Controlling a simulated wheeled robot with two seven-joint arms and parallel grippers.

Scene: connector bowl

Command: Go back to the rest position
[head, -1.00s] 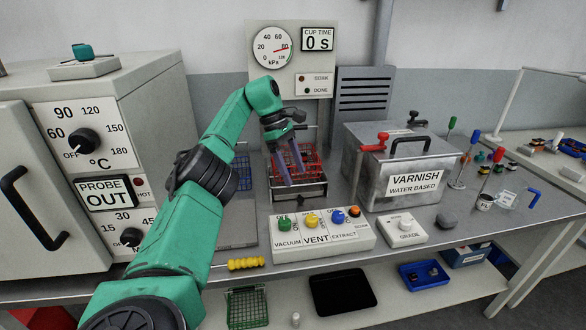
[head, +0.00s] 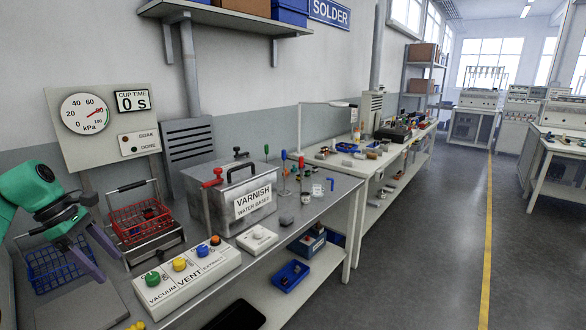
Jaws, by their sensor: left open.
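My left gripper (head: 88,258) is at the left edge of the head view, its two long fingers apart and pointing down. It is empty, over the bench beside the blue wire basket (head: 48,268) and left of the red wire basket (head: 140,218). The red basket sits in a metal stand, with small dark items inside. I cannot tell whether a fingertip touches the blue basket. My right gripper is not in view.
A control box (head: 188,280) with coloured knobs is in front of the red basket. The steel varnish tank (head: 228,200) stands to its right. A gauge panel (head: 103,125) is behind. Open floor (head: 430,240) lies right of the benches.

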